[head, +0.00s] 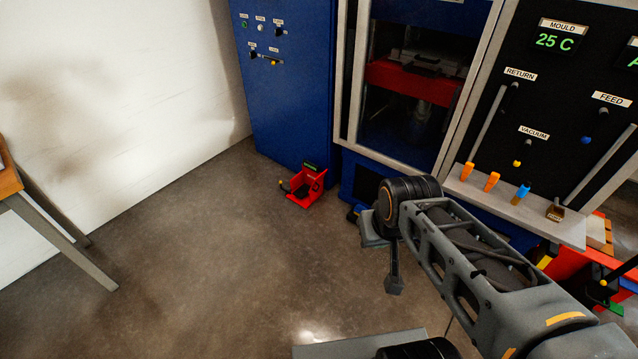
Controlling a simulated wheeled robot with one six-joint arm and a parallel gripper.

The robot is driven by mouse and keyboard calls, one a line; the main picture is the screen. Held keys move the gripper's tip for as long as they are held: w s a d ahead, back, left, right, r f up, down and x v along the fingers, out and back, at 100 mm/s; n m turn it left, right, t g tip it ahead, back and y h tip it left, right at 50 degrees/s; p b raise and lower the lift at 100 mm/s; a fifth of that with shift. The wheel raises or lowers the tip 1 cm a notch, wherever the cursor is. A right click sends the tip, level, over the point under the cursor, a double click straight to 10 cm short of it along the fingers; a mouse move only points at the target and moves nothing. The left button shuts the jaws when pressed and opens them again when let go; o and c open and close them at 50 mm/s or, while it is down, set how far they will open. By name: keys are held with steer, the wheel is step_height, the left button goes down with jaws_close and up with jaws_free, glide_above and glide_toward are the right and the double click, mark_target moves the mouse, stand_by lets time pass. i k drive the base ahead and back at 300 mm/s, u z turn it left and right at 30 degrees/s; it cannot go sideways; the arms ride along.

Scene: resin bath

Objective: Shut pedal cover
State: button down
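A red foot pedal unit (306,190) stands on the floor in front of the blue cabinet. Its red cover seems to stand raised at the back, with a dark and green part at its top edge. A small black and yellow part sticks out at its left side. The unit is small in view, so the cover's exact angle is hard to tell. My arm reaches in from the lower right, to the right of the pedal unit and apart from it. My gripper (393,272) is partly hidden behind my arm's dark joint; whether it is open or shut does not show.
A blue cabinet (286,110) and a glass-fronted press (410,90) stand behind the pedal unit. A black control panel (560,95) with a ledge is at right. A table (62,240) stands at left. The grey floor (200,260) left and front is clear.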

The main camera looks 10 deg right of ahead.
mark_target(319, 178)
steer(key=u, duration=0.25)
steer(key=i, duration=0.3)
steer(key=u, duration=0.9)
steer(key=i, duration=1.45)
steer(key=z, duration=0.8)
steer(key=i, duration=0.5)
steer(key=z, duration=0.45)
